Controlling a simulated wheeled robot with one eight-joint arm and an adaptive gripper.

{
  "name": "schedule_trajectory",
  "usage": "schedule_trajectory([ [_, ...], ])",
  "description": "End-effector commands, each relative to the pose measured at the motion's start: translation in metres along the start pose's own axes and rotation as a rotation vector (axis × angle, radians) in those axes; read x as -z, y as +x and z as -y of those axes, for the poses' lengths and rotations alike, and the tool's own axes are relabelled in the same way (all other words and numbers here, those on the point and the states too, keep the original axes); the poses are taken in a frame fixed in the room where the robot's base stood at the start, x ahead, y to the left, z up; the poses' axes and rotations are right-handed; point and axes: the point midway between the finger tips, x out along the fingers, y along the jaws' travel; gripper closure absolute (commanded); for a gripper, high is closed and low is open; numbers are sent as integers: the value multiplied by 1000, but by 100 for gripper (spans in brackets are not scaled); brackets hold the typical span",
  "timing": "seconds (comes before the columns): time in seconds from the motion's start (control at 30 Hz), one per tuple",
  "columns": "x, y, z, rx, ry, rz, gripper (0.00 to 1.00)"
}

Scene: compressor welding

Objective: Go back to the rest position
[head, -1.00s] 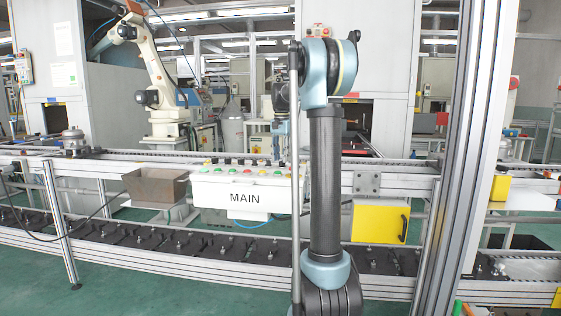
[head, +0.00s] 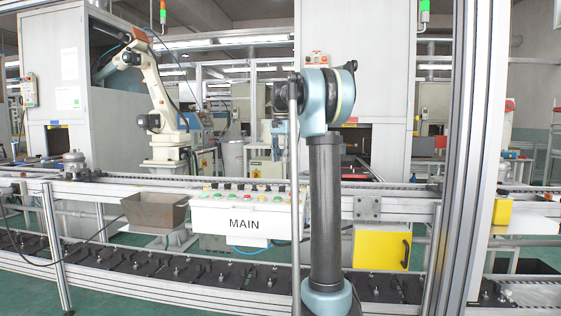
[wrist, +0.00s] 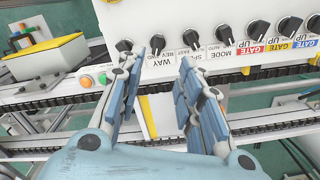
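My gripper (wrist: 170,57) shows in the wrist view with its two blue-padded fingers apart and nothing between them. It points toward a white control panel (wrist: 230,22) with a row of black knobs, and the gap to the panel is hard to judge. In the head view my arm stands upright right of centre, in front of the white box marked MAIN (head: 245,224). My fingers cannot be made out there; the arm hides part of the scene behind it.
A white robot arm (head: 158,90) stands behind at the left. A metal post (head: 474,150) rises close on the right.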

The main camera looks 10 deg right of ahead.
Motion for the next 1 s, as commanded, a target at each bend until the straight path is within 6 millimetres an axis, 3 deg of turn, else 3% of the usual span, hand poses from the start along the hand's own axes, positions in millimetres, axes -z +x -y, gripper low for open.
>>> schedule_trajectory([
  [0.3,-1,0,-1,0,-2,0,67],
  [0.47,-16,5,-14,5,-31,-6,67],
  [0.77,-79,36,-68,24,-158,-35,67],
  [1.0,-131,74,-113,38,-265,-61,67],
])
